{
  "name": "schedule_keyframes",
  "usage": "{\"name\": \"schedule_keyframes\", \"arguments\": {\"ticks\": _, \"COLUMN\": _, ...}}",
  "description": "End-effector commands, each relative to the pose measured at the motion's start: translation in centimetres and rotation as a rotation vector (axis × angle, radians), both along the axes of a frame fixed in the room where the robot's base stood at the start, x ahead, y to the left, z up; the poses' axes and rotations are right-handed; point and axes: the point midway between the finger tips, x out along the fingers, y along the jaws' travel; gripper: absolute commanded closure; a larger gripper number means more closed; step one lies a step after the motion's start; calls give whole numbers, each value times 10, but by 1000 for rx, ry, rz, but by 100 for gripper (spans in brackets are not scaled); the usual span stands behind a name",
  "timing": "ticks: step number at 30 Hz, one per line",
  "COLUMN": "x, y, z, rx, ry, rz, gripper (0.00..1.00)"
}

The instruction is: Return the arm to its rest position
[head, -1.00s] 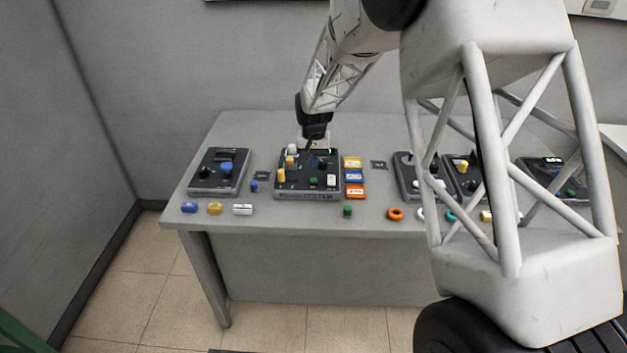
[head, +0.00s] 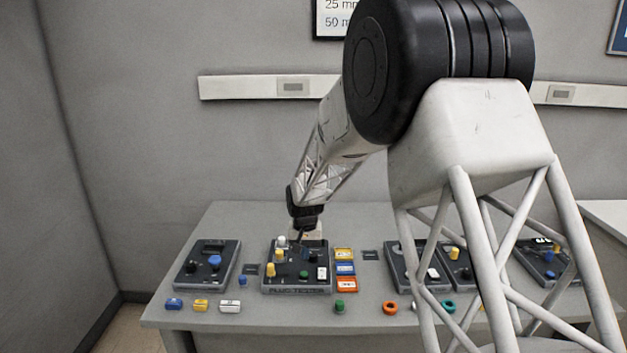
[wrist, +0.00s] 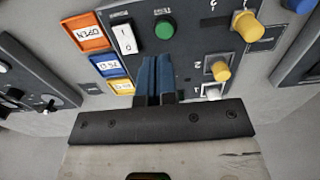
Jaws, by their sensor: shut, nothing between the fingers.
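My gripper (head: 303,239) hangs over the back part of the dark control panel (head: 297,290) on the grey table. The wrist view shows its two blue-faced fingers (wrist: 155,72) together, with nothing between them. They point at the panel, between the green button (wrist: 165,28) and the lower yellow knob (wrist: 220,70). Whether the fingertips touch the panel is not clear. My arm reaches from the right of the head view, bent down toward the panel.
Orange, blue and yellow labelled blocks (head: 346,269) lie right of the panel. Another dark box (head: 188,280) stands left, and more boxes (head: 455,283) stand right, partly behind my arm. Small coloured pieces (head: 201,305) line the front edge. The space above the table's left side is clear.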

Motion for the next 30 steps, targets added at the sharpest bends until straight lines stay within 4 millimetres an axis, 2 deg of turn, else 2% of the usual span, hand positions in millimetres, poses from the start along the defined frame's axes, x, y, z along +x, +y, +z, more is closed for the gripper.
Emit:
{"name": "schedule_keyframes", "arguments": {"ticks": 5, "x": -17, "y": -16, "z": 25, "rx": 3, "ry": -13, "rz": -3, "gripper": 100}}
{"name": "schedule_keyframes", "arguments": {"ticks": 11, "x": -48, "y": -42, "z": 63, "rx": 7, "ry": -32, "rz": -4, "gripper": 100}}
{"name": "schedule_keyframes", "arguments": {"ticks": 18, "x": -94, "y": -74, "z": 105, "rx": 10, "ry": -56, "rz": -5, "gripper": 100}}
{"name": "schedule_keyframes", "arguments": {"ticks": 30, "x": -178, "y": -122, "z": 160, "rx": 12, "ry": -98, "rz": -10, "gripper": 100}}
